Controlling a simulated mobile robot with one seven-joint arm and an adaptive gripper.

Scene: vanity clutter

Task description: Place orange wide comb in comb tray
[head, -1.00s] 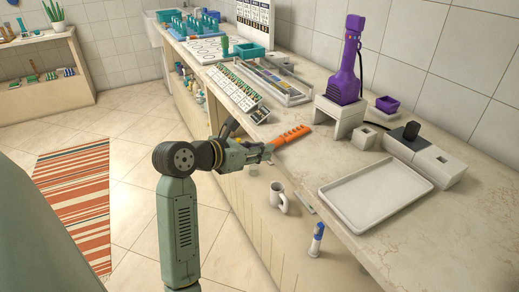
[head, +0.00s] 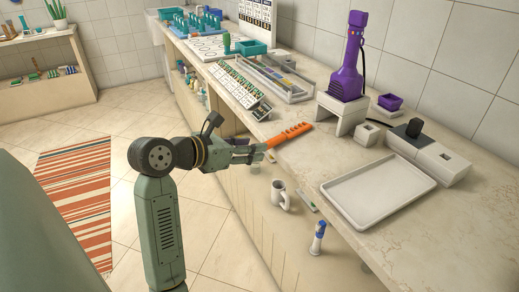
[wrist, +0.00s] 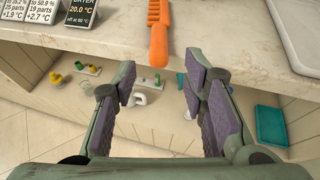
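The orange wide comb (head: 290,135) lies on the counter near its front edge. In the wrist view its handle (wrist: 158,45) sticks out over the edge, ahead of my fingertips. My gripper (head: 262,150) is beside the handle end in the head view. The wrist view shows my gripper (wrist: 160,72) open and empty, its fingers apart and the handle end just beyond the gap. A shallow, empty white tray (head: 334,190) rests on the counter to the right; its corner shows in the wrist view (wrist: 298,30). No label marks it as the comb tray.
A purple device (head: 347,75) stands on a white stand behind the comb. A card rack (head: 241,90) is left of it. Below the counter are a white mug (head: 281,195) and a blue-white bottle (head: 318,238). Bare counter lies between comb and tray.

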